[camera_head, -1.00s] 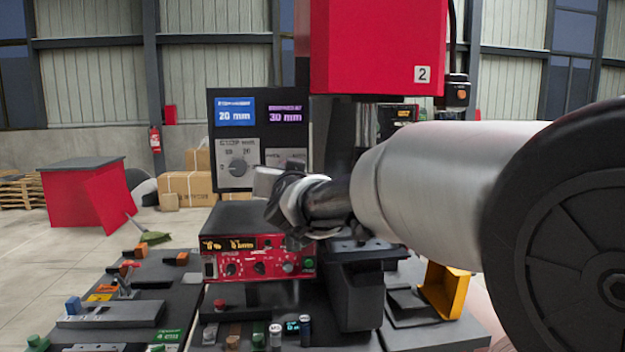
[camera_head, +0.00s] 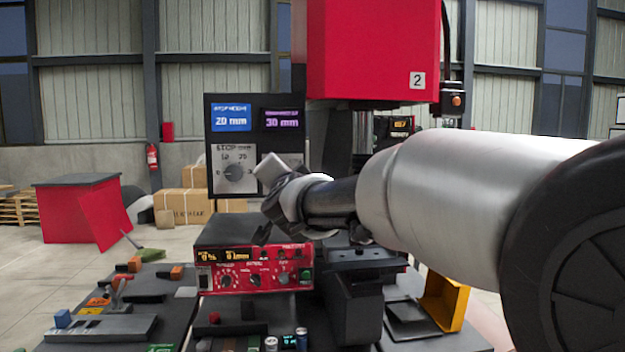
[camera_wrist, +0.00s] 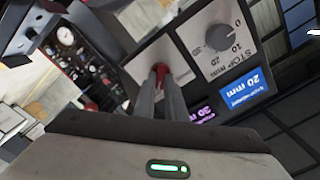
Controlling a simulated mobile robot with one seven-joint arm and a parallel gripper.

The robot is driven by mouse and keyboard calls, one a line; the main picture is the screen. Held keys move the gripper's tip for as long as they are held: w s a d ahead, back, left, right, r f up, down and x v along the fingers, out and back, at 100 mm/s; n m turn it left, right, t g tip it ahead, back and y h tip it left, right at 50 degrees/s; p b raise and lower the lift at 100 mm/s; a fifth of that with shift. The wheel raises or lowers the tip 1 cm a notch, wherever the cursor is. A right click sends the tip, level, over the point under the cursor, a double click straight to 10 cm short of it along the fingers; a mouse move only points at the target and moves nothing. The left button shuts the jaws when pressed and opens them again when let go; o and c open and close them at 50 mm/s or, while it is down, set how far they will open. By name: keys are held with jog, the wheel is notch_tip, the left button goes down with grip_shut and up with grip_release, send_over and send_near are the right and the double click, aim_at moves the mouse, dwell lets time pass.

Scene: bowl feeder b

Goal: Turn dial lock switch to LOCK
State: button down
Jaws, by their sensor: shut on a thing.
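The dark control panel (camera_head: 210,140) stands upright at the middle of the head view, with a grey dial (camera_head: 235,171) on a light plate marked STOP mm. The dial also shows in the wrist view (camera_wrist: 219,38), upside down. A small red switch part (camera_wrist: 160,74) shows in the wrist view between my fingertips, beside the dial's plate. My gripper (camera_wrist: 161,84) is shut on this red part. In the head view my gripper (camera_head: 268,168) is in front of the panel, just right of the dial, and hides that spot. No LOCK lettering is readable.
Above the panel's dial, displays read 20 mm (camera_head: 231,118) and 30 mm (camera_head: 282,119). A red control box (camera_head: 253,270) stands below my gripper. A large red machine head (camera_head: 375,48) hangs above my arm. A yellow chute (camera_head: 446,298) is at lower right.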

dwell(0.4)
jog(key=c, duration=1.8)
grip_release()
jog(key=p+v, duration=0.1)
jog(key=v, duration=1.6)
jog(key=shift+s, duration=0.25)
jog(key=shift+f, duration=0.1)
